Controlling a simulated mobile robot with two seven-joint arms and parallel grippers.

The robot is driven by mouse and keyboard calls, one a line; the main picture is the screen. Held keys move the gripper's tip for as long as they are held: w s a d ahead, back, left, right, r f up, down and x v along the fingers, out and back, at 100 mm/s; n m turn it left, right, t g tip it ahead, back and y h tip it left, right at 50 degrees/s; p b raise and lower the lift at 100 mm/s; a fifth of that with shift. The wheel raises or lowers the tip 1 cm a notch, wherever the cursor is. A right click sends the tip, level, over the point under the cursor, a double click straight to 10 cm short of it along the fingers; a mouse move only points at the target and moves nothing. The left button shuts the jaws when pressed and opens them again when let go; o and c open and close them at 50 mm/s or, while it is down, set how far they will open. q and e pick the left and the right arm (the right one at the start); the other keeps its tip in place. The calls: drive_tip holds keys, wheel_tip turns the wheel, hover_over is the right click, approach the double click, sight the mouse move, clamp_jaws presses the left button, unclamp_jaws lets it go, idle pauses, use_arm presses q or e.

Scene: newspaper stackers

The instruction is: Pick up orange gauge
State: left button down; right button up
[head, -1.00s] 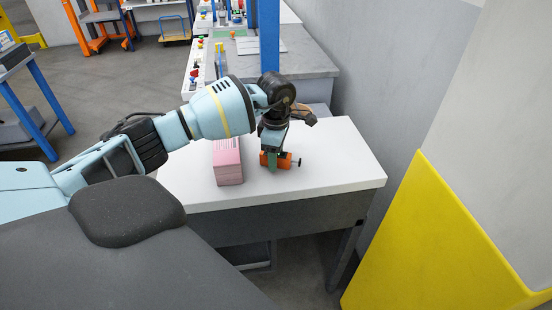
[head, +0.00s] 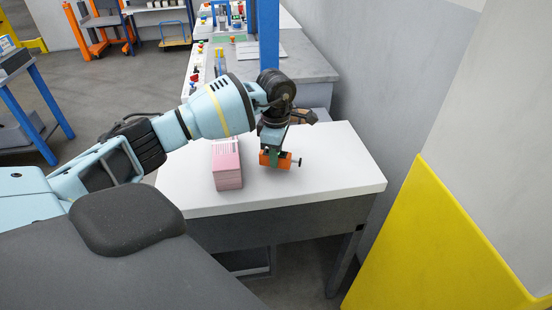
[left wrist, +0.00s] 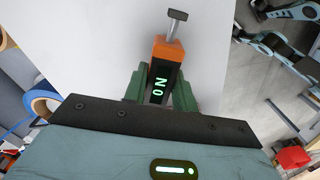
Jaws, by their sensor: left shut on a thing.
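The orange gauge (head: 282,160) is a small orange block with a dark knob on a stem at its right side. In the left wrist view the gauge (left wrist: 167,50) shows a black face with green lit characters. My left gripper (head: 273,155) is shut on it over the white table (head: 330,165). The green fingers (left wrist: 158,90) lie on both sides of the gauge. In the head view its lower edge looks a little above the tabletop. My right gripper is not in view.
A pink stack of paper (head: 227,163) stands on the table just left of the gauge. A blue post (head: 268,40) and a grey counter (head: 305,65) are behind. A yellow panel (head: 435,250) and a wall are on the right. The table's right part is clear.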

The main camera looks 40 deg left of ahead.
use_arm(q)
drive_tip(key=shift+w+r, duration=0.1)
drive_tip(key=shift+r, duration=0.7)
drive_tip(key=s+d+r, duration=0.1)
drive_tip(key=s+d, duration=0.8)
drive_tip(key=s, duration=0.4)
drive_tip(key=shift+s+r, duration=0.15)
drive_tip(key=shift+r, duration=0.15)
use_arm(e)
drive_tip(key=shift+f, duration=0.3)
use_arm(q)
drive_tip(key=shift+d, duration=0.1)
